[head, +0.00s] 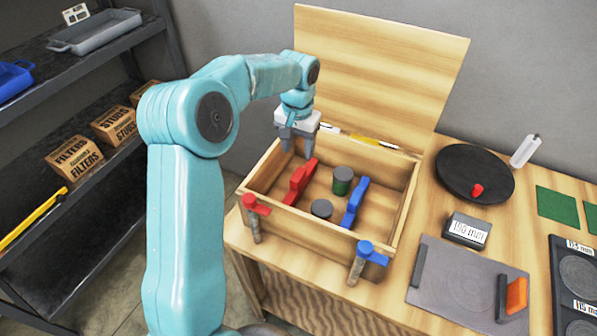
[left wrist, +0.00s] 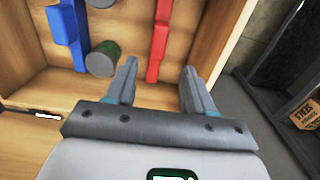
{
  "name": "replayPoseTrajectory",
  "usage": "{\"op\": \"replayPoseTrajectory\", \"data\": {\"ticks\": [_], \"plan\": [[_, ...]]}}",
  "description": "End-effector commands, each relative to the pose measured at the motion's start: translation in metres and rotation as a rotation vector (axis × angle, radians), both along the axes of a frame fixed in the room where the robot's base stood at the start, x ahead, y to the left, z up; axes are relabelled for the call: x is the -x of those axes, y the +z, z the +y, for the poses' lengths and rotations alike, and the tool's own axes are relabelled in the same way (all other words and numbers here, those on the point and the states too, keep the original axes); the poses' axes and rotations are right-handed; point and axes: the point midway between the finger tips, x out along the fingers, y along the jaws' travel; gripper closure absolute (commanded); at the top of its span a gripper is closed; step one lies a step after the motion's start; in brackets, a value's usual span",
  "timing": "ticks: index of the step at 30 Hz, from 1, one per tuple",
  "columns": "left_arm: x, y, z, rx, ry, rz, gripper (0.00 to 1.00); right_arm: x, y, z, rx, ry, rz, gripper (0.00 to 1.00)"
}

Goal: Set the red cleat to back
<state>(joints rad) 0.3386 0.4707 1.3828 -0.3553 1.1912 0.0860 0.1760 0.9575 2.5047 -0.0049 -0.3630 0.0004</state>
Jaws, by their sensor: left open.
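The red cleat (head: 299,183) is a long red bar with a raised block, lying on the floor of the open wooden box (head: 325,237), toward its left side. It also shows in the left wrist view (left wrist: 160,38), running up the picture beyond my fingers. My left gripper (head: 297,152) is open and empty, pointing down over the back left part of the box, near the far end of the red cleat. In the left wrist view the fingers (left wrist: 159,70) are apart with nothing between them. My right gripper is not in view.
A blue cleat (head: 354,203) and two round pieces, one green-sided (head: 342,181) and one grey (head: 321,209), are in the box. Red (head: 256,205) and blue (head: 367,255) clamps sit at its front. The lid (head: 382,75) stands open behind. A dark disc (head: 470,165) lies right.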

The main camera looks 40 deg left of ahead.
Motion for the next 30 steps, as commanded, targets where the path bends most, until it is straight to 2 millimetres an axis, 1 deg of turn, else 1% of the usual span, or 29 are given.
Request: {"op": "replayPoseTrajectory", "data": {"ticks": [1,6,9,12,15,18,25,26,27,29,30], "plan": [[0.001,-0.013,-0.001,0.002,0.000,0.006,0.47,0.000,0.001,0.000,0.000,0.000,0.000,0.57],[0.000,-0.052,-0.002,0.002,-0.001,0.005,0.47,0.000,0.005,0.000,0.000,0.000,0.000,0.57],[0.000,-0.071,-0.002,0.001,0.000,0.003,0.47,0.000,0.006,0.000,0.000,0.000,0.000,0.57],[0.000,-0.085,-0.002,0.000,-0.001,0.003,0.47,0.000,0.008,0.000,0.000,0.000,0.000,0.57],[0.000,-0.094,-0.002,-0.001,0.000,0.001,0.47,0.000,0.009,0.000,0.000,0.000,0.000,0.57],[-0.001,-0.098,-0.001,-0.001,0.000,-0.001,0.47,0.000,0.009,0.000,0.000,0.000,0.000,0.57],[-0.001,-0.099,-0.001,-0.001,0.000,-0.002,0.47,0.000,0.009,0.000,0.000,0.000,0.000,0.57],[-0.001,-0.099,-0.001,-0.001,0.000,-0.002,0.50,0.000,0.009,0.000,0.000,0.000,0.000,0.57],[-0.001,-0.099,-0.001,0.000,0.000,-0.001,0.63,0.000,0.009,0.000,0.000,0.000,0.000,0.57],[-0.001,-0.099,-0.001,0.000,0.000,-0.001,0.83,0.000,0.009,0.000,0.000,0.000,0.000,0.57],[-0.001,-0.099,-0.002,0.000,0.000,-0.001,0.96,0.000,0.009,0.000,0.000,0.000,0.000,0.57]]}}
